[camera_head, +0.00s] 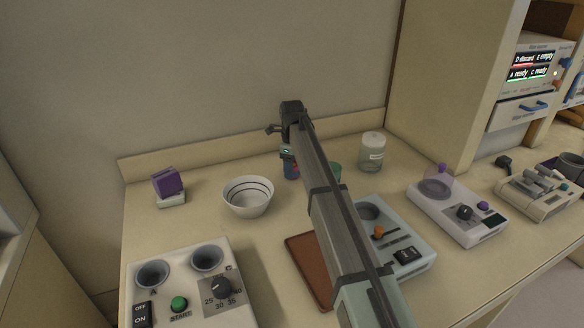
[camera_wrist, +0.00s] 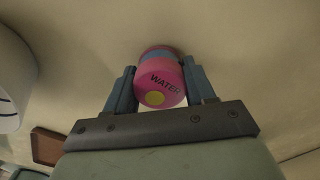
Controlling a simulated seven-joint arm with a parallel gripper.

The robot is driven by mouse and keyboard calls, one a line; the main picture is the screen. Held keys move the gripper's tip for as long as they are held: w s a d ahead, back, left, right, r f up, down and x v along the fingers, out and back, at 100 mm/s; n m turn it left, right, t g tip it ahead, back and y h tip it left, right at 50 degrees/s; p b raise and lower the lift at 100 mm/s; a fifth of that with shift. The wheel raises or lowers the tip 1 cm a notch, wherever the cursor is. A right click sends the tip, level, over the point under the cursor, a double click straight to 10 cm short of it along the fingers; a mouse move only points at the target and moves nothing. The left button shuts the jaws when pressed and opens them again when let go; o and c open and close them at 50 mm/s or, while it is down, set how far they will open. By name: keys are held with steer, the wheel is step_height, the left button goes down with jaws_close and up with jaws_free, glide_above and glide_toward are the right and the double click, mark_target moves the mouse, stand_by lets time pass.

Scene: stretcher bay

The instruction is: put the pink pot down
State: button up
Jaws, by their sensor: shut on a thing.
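The pink pot (camera_wrist: 160,82) has "WATER" lettering, a yellow dot and a blue band. My gripper (camera_wrist: 160,88) is shut on it, with one blue finger on each side in the wrist view. In the head view my gripper (camera_head: 291,171) is above or at the back part of the counter, right of the white bowl. My arm hides most of the pot there. I cannot tell whether the pot touches the counter.
The striped white bowl (camera_head: 248,197) stands left of my gripper. A lidded jar (camera_head: 372,153) and a partly hidden teal thing (camera_head: 334,171) stand to the right. A brown mat (camera_head: 303,262) and several devices lie nearer. A purple block (camera_head: 167,181) is at the far left.

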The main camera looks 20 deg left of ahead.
steer(key=shift+f, duration=0.15)
steer(key=o, duration=1.1)
steer(key=shift+c, duration=0.2)
step_height(320, 180, up, 12)
stand_by(0.4)
